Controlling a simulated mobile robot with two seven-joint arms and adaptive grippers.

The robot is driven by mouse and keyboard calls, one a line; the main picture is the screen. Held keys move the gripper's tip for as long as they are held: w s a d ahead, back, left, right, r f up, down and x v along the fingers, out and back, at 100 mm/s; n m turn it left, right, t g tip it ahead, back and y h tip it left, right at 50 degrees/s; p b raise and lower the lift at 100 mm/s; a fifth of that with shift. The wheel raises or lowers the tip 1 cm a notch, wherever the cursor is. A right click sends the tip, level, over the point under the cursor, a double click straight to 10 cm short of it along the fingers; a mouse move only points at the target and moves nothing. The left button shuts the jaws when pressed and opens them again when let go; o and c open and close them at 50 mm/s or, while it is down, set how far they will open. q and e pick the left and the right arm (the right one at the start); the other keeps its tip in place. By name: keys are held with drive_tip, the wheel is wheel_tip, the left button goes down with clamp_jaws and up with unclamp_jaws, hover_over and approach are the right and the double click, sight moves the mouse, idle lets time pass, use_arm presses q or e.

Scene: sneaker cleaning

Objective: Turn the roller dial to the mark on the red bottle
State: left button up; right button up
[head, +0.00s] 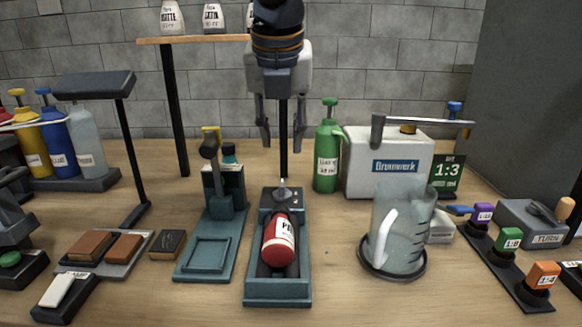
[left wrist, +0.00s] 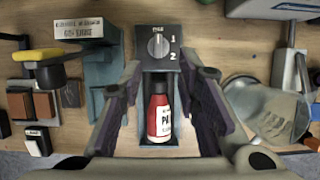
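The red bottle (head: 278,240) with a white label lies in a teal cradle (head: 277,291); it also shows in the left wrist view (left wrist: 158,112). A round grey dial (left wrist: 158,46) sits on the dark head of that cradle, beside printed marks 1 and 2. Its pale pointer line looks roughly upright in that view; which mark it meets is unclear. In the head view only a small silver part of the dial (head: 282,187) shows. My left gripper (head: 282,138) is open and empty above the cradle head, fingers down. My right gripper is not in view.
A teal press-like stand (head: 208,248) is left of the cradle. A clear jug (head: 397,238) stands right. Behind it are a green pump bottle (head: 327,158) and a white machine (head: 365,178). A thin dark post rises behind my gripper. Colored switches (head: 508,240) line the right.

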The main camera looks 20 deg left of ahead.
sight(282, 184)
use_arm(q)
drive_tip(key=x, duration=0.7)
drive_tip(key=b+x, duration=0.1)
drive_tip(key=x, duration=0.3)
drive_tip(key=shift+s+f, duration=0.2)
drive_tip(key=shift+s, duration=0.15)
drive_tip(key=shift+c, duration=0.6)
clamp_jaws()
